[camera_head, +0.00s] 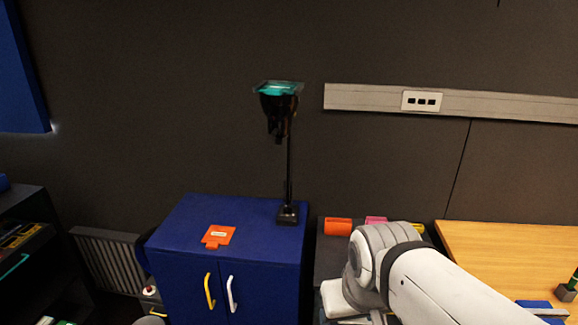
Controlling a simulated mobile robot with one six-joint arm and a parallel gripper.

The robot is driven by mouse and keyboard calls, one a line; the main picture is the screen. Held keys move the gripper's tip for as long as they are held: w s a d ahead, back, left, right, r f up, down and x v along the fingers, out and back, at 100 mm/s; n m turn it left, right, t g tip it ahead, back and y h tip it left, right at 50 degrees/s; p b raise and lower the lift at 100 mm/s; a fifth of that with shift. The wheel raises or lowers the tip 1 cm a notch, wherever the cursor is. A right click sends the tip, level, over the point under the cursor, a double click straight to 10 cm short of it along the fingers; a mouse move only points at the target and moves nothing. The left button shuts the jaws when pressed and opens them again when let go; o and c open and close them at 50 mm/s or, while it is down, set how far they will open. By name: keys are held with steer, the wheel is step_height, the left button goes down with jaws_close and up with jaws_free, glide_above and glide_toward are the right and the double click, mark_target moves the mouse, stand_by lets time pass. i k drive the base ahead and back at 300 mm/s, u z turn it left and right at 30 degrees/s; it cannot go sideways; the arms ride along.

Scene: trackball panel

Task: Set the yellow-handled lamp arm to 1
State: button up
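A black lamp (278,110) with a teal, glassy top stands on the blue cabinet (262,212) in the middle of the view. Its thin upright pole (290,170) rises from a small dark base (288,214) near the cabinet's back right corner. I see no yellow handle on the lamp and no scale or number marks on it. My white arm shows at the lower right, to the right of the cabinet and below the lamp. My gripper does not show.
The cabinet front has a yellow handle (210,292) and a white handle (231,293). An orange tag (218,236) lies on its top. An orange cylinder (338,227) and a pink item (376,221) sit behind my arm. A wooden table (500,258) stands at right.

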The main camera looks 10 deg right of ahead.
mark_target(288, 186)
steer(key=u, duration=0.05)
steer(key=k, duration=0.5)
steer(key=z, duration=0.55)
steer(key=i, duration=1.35)
steer(key=u, duration=0.35)
